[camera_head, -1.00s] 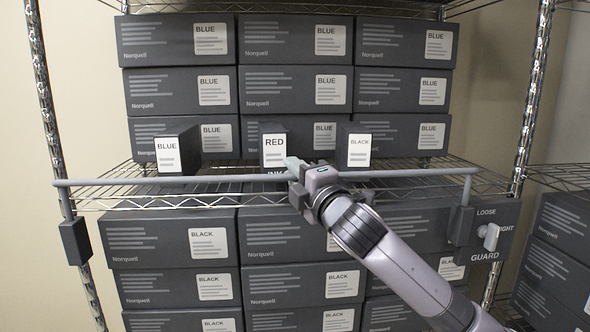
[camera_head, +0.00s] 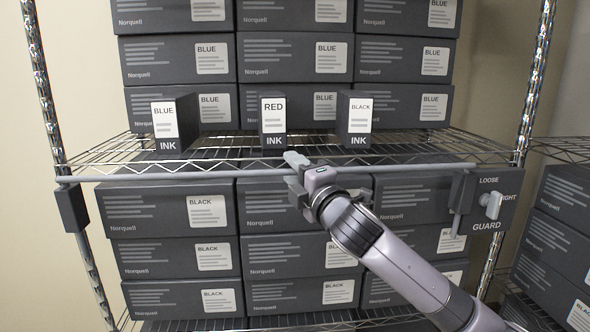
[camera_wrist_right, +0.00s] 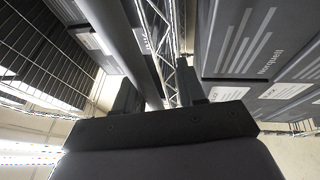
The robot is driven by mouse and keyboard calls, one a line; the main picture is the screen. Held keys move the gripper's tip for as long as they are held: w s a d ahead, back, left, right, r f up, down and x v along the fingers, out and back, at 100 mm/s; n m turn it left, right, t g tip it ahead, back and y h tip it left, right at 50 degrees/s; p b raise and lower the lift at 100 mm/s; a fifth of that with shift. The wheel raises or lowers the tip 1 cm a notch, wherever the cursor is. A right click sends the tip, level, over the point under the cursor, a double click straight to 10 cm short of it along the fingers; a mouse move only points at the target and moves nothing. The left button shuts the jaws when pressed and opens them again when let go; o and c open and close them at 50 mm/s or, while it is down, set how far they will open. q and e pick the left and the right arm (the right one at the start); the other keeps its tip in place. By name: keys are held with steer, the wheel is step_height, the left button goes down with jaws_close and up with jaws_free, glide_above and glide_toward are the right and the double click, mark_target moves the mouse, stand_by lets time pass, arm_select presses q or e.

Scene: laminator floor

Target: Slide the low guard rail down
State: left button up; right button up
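The guard rail (camera_head: 220,175) is a grey horizontal bar across the shelf front. Its left end is just above a dark left bracket (camera_head: 72,208); its right end is by a dark right bracket (camera_head: 462,191). It runs below the INK words on the boxes behind. My right gripper (camera_head: 297,172) is at the rail's middle, one finger above and one below. In the right wrist view the rail (camera_wrist_right: 125,45) passes between the spread fingers (camera_wrist_right: 158,92), with a gap at one finger. A pale knob (camera_head: 491,205) is on the GUARD plate (camera_head: 487,226). My left gripper is not in view.
Three ink boxes, blue (camera_head: 172,125), red (camera_head: 272,122) and black (camera_head: 355,119), stand upright on the wire shelf (camera_head: 95,155) behind the rail. Stacked cartons (camera_head: 170,208) fill the space below. A chrome post (camera_head: 532,90) stands at the right.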

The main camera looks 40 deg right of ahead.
steer(key=b+v, duration=0.1)
steer(key=v, duration=0.6)
stand_by(0.3)
stand_by(0.3)
